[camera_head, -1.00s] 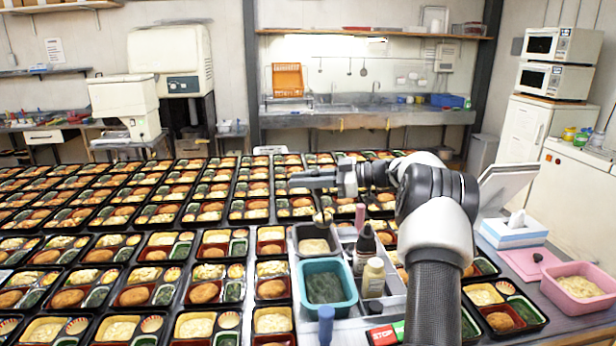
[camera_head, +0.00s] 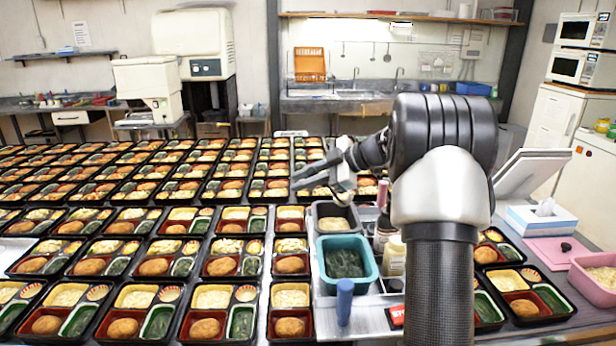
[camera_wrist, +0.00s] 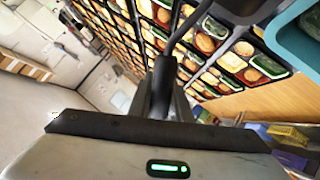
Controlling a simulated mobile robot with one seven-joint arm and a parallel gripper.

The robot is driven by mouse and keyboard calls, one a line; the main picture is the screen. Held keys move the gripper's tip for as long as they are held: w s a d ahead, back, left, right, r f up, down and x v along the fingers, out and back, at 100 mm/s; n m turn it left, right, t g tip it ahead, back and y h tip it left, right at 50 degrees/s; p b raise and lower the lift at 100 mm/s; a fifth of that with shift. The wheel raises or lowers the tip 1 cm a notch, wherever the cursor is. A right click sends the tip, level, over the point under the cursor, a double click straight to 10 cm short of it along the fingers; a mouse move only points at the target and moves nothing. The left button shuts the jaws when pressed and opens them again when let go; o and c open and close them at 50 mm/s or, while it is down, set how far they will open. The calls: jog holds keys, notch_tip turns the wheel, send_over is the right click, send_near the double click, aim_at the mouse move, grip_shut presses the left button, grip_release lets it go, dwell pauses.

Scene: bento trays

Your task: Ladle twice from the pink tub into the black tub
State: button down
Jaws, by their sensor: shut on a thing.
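The pink tub (camera_head: 582,284) stands at the right edge of the head view and holds pale, grainy food. The black tub (camera_head: 318,224), dark grey in this light, stands left of my arm behind a teal tub, with pale food inside. My gripper (camera_head: 312,176) is over the bento trays, above and slightly left of the black tub in the head view. It is shut on the ladle's black handle (camera_wrist: 162,88), whose thin stem curves upward in the wrist view. The ladle's bowl is not visible, so its contents cannot be told.
The teal tub (camera_head: 323,279) holds dark greens. A blue-capped item (camera_head: 344,302) and a cream bottle (camera_head: 395,258) stand close by. A tissue box (camera_head: 541,226) and pink lid (camera_head: 560,253) lie near the pink tub. Filled bento trays cover the table at left.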

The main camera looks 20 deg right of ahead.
notch_tip(320, 180, down, 7)
jog(key=a+n+h+b, duration=0.2)
jog(key=h+b, duration=0.2)
jog(key=b, duration=1.1)
jog(key=shift+s+a+r, duration=0.15)
jog(key=shift+s+a, duration=0.2)
jog(key=shift+a, duration=0.05)
jog(key=shift+r, duration=0.1)
dwell(1.0)
notch_tip(320, 180, up, 6)
jog(key=shift+f+p, duration=0.1)
jog(key=shift+p, duration=1.35)
